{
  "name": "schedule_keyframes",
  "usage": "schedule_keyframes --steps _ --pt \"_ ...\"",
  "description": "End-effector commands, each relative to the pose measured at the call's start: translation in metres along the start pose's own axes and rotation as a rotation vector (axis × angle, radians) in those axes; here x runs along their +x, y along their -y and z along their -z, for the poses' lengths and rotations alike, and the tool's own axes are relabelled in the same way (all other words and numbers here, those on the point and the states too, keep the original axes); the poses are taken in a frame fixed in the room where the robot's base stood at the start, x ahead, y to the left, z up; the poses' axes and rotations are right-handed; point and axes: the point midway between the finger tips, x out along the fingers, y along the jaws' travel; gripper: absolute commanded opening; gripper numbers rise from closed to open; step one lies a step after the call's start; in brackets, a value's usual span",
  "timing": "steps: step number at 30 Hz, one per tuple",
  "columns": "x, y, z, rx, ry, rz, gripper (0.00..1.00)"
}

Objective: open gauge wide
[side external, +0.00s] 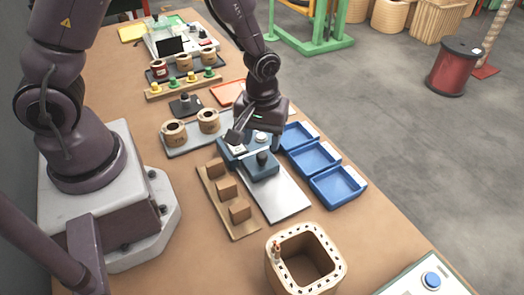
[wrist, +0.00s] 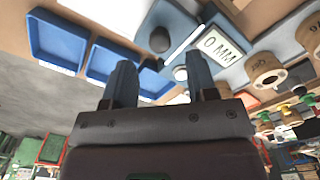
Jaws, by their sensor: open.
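The gauge (side external: 258,172) is a blue-grey block device on the bench with a black knob (side external: 262,157). Its white display shows in the wrist view (wrist: 222,48) and reads "0 MM".
Blue trays (side external: 338,186) line the right of the gauge. A silver plate (side external: 275,197) and a wooden strip with blocks (side external: 227,190) are in front. Coils (side external: 208,120) stand on a grey tray behind left. A square wooden bin (side external: 320,273) is at the near edge.

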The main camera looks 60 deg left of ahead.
Motion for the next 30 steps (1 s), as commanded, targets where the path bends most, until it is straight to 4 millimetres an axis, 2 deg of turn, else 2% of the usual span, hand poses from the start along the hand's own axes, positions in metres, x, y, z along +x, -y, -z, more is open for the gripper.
schedule_keyframes --steps 3,9,20,23,27,30 --pt "0.022 0.001 0.0 -0.001 0.003 0.003 0.53" --pt "0.042 0.0 0.0 0.001 0.0 0.0 0.53" --pt "0.047 0.0 0.0 0.001 -0.001 -0.001 0.53" --pt "0.047 -0.001 0.0 0.001 -0.001 -0.001 0.34" --pt "0.047 0.0 0.0 0.001 -0.001 -0.001 0.02" --pt "0.047 -0.001 0.0 0.001 -0.001 -0.001 0.0"
